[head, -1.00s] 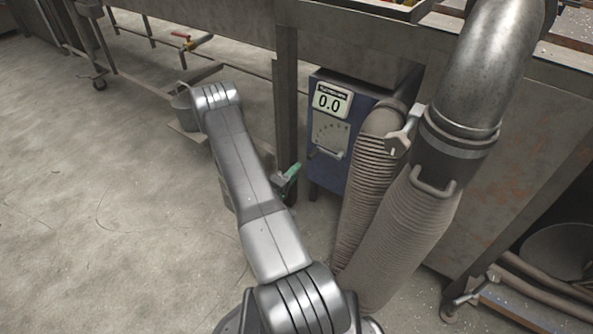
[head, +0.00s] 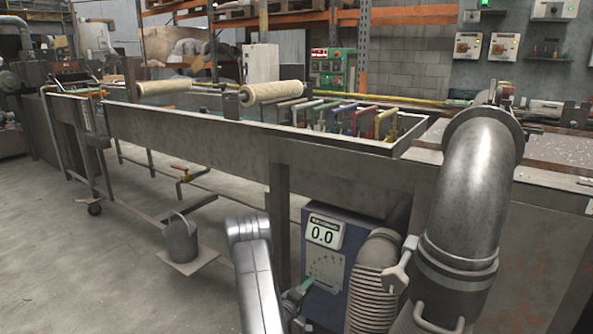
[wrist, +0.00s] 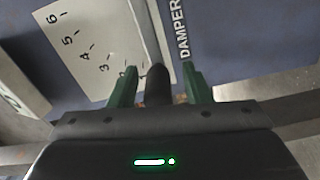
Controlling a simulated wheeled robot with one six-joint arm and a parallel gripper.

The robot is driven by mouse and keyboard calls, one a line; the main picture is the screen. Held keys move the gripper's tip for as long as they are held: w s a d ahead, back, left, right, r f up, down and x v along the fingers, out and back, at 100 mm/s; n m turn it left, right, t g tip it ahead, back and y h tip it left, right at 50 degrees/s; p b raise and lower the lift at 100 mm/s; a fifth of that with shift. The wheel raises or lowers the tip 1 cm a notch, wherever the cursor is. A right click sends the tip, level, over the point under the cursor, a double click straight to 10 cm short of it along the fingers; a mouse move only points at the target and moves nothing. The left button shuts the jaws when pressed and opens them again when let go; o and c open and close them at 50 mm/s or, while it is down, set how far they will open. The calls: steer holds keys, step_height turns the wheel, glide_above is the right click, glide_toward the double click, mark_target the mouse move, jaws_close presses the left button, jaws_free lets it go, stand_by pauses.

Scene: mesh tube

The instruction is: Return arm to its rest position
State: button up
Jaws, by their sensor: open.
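My gripper (wrist: 160,88) is open in the wrist view, its two green fingers standing on either side of a dark rounded lever (wrist: 156,85). Gaps show between the lever and both fingers. Behind it is the blue box's pale scale plate (wrist: 90,45) with numbers and the word DAMPER. In the head view my gripper (head: 297,296) shows as a small green part at the left side of the blue box (head: 340,226). My arm (head: 257,275) is bent, rising left of the box and partly cut off at the bottom. The box's display reads 0.0 (head: 323,234).
A ribbed hose (head: 372,290) and a thick metal pipe (head: 470,205) stand right of the box. A long metal trough (head: 190,133) runs above, with a table leg (head: 278,215) behind my arm. Floor at lower left (head: 90,280) is clear.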

steer(key=shift+x, duration=0.95)
steer(key=p+v, duration=0.4)
steer(key=v, duration=1)
steer(key=b+x, duration=0.4)
steer(key=x, duration=1)
steer(key=shift+r, duration=0.15)
steer(key=shift+r+m, duration=0.55)
steer(key=shift+m, duration=0.25)
steer(key=shift+s, duration=0.1)
